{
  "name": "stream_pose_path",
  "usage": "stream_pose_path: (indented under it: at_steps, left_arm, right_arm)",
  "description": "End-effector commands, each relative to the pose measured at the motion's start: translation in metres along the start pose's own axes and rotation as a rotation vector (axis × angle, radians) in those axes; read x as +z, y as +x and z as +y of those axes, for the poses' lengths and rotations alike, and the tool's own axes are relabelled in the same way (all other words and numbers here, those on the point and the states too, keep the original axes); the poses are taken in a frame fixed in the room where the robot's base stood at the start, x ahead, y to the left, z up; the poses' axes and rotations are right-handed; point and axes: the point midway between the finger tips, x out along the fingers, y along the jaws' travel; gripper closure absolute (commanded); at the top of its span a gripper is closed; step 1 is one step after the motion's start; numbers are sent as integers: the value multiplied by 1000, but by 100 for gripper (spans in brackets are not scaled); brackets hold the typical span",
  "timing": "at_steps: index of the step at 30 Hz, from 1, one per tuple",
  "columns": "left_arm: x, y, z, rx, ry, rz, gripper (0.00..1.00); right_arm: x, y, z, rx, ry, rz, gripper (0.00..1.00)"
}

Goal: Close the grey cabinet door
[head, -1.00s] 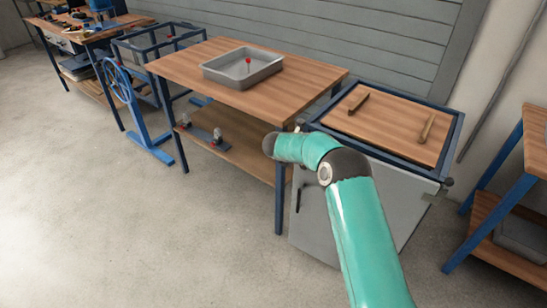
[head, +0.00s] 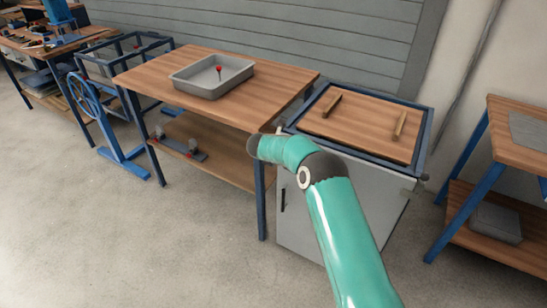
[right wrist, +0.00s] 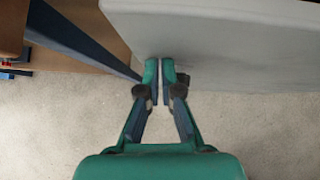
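The grey cabinet (head: 385,197) stands right of the large workbench, with a blue-framed wooden top. Its grey door (head: 301,218) is at the front and has a dark upright handle (head: 283,200) near its left edge. My arm covers much of the front, so I cannot tell how far the door is open. My right arm reaches toward the cabinet; its gripper is hidden in the head view. In the right wrist view the right gripper (right wrist: 160,74) has its fingertips together with nothing visible between them, beside a pale grey panel (right wrist: 240,45). My left gripper is not in view.
The workbench (head: 285,88) holds a grey tray (head: 190,89) and has a lower shelf. A blue stand with a handwheel (head: 84,97) is at left. Another blue-legged table (head: 510,150) stands at right. The floor in front (head: 160,250) is clear.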

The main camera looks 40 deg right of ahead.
Motion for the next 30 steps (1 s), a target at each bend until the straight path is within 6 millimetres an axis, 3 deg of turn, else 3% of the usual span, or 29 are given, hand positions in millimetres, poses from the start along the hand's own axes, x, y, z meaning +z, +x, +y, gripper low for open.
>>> stream_pose_path:
  at_steps: [2,8,12,18,24,30]
  left_arm:
    - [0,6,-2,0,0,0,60]
    - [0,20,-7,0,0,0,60]
    - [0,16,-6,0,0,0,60]
    - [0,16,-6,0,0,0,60]
    - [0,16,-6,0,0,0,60]
    - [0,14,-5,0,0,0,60]
  right_arm:
    - [3,-6,4,9,0,-19,100]
    - [-32,-34,23,16,-14,-2,100]
    - [-27,-70,23,15,-11,-2,100]
    - [-29,-109,26,14,-12,0,100]
    - [-30,-129,26,12,-12,1,100]
    - [-29,-133,25,8,-11,2,100]
